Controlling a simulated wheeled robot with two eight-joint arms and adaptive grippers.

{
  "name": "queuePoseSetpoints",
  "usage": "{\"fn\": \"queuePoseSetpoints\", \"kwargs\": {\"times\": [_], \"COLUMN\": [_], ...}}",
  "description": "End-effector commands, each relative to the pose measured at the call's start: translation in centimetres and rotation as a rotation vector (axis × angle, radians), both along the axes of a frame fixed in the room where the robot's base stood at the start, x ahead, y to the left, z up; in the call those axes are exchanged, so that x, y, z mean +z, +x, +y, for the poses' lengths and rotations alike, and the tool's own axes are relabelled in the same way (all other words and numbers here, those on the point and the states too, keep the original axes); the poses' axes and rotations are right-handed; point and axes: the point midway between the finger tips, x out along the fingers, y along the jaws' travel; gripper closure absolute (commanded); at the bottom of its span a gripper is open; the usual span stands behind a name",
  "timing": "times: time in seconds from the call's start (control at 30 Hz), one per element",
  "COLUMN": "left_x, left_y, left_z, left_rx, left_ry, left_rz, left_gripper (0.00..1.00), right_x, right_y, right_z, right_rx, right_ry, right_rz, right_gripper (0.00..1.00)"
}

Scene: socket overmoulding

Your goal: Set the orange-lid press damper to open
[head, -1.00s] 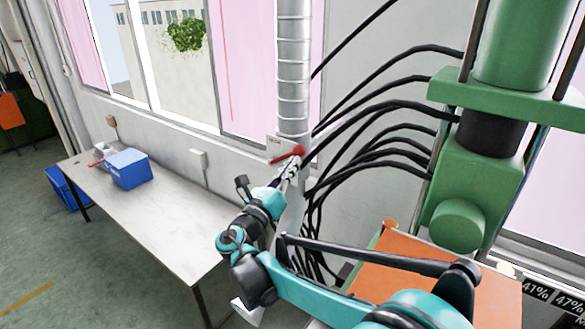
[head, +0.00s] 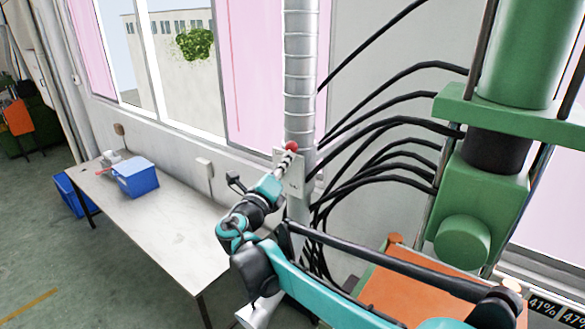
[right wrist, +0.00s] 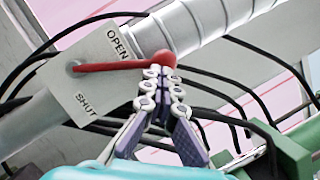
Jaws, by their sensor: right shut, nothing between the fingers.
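The damper's red lever (right wrist: 110,66) crosses a pale plate (right wrist: 85,85) on the grey duct in the right wrist view. The plate reads OPEN at its upper edge and SHUT at its lower edge. The lever runs from its pivot to a round red knob (right wrist: 164,58), on a line between the two words. My right gripper (right wrist: 160,72) is shut and empty, its fingertips close against the knob; contact is unclear. In the head view the gripper (head: 289,153) is just below the knob (head: 291,146) and hides most of the lever. My left gripper is not in view.
The ribbed duct (head: 300,90) rises by the window. Black hoses (head: 390,130) run from it to the green press (head: 470,200), with an orange surface (head: 385,290) below. A pale table (head: 170,215) with a blue bin (head: 136,178) stands left.

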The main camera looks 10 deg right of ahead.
Motion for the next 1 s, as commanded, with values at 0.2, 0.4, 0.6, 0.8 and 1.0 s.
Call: {"fn": "queuePoseSetpoints", "kwargs": {"times": [0.2, 0.4, 0.6, 0.8, 1.0], "left_x": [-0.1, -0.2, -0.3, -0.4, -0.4], "left_y": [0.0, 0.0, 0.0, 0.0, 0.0], "left_z": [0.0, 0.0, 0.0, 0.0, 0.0], "left_rx": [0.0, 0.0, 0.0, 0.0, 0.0], "left_ry": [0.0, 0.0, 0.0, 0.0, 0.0], "left_rz": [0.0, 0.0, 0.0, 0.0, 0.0], "left_gripper": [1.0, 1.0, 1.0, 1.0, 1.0], "right_x": [1.0, 1.5, 1.7, 1.8, 1.8], "right_y": [1.2, 2.0, 2.5, 2.7, 2.7], "right_z": [1.2, 1.9, 2.4, 2.6, 2.6], "right_rx": [0.0, -0.001, -0.002, -0.002, -0.002], "right_ry": [-0.016, -0.014, -0.014, -0.014, -0.013], "right_rz": [0.015, 0.013, 0.013, 0.013, 0.013], "right_gripper": [1.0, 1.0, 1.0, 1.0, 1.0]}}
